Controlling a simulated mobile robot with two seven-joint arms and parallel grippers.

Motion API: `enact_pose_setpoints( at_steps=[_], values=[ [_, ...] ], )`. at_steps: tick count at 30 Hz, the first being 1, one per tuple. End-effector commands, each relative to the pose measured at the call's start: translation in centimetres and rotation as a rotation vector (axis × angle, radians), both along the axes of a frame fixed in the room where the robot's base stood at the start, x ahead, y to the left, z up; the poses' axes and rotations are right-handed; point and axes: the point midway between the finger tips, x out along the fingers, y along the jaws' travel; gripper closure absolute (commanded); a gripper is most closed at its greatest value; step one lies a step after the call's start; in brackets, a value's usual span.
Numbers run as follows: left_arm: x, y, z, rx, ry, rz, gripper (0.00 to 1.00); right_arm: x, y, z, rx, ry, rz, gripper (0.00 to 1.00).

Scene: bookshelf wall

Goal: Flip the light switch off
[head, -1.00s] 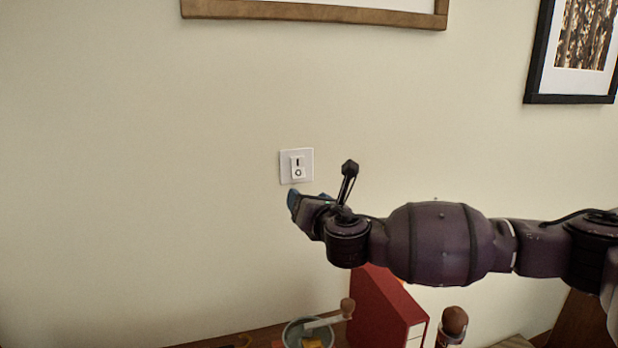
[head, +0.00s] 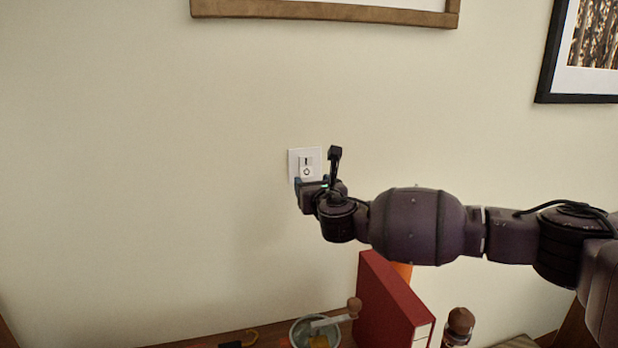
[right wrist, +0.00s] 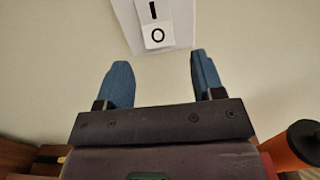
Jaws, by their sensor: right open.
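The light switch (head: 306,161) is a white square plate on the wall with a rocker marked with a line on top and a circle below. In the right wrist view the switch (right wrist: 157,28) shows at the top, partly cut off, beyond and between the fingertips. My right gripper (head: 300,182) is just below the switch in the head view and covers its lower edge. In the right wrist view my right gripper (right wrist: 161,72) is open, with two blue fingers apart and nothing between them. Contact with the wall cannot be told. My left gripper is out of view.
Below my right arm, a red binder (head: 390,300), a glass bowl (head: 312,333) and a brown-capped bottle (head: 459,325) stand on a wooden surface. Framed pictures hang above (head: 325,12) and at right (head: 585,55). The wall around the switch is bare.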

Motion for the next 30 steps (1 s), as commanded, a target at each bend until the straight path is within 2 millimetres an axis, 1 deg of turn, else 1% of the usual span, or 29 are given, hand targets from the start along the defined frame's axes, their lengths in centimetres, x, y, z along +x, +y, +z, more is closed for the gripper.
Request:
enact_pose_setpoints(
  at_steps=[3, 9, 15, 22, 23, 30],
  values=[
    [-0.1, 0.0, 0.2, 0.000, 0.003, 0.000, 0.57, 1.4, 0.3, 0.0, -0.001, 0.001, -0.001, 0.38],
    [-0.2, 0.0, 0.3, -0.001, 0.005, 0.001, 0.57, 2.9, 0.6, 0.0, 0.000, 0.001, 0.001, 0.38],
    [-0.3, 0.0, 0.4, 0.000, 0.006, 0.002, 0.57, 3.5, 0.7, 0.0, -0.001, 0.001, 0.001, 0.38],
    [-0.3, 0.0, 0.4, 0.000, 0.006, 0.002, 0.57, 3.5, 0.7, 0.0, 0.000, 0.001, 0.000, 0.38],
    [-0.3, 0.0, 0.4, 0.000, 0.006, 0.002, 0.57, 3.5, 0.7, 0.0, 0.000, 0.001, 0.001, 0.40],
    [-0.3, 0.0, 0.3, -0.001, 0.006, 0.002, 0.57, 3.5, 0.7, 0.0, 0.000, 0.001, 0.001, 0.77]
  ],
)
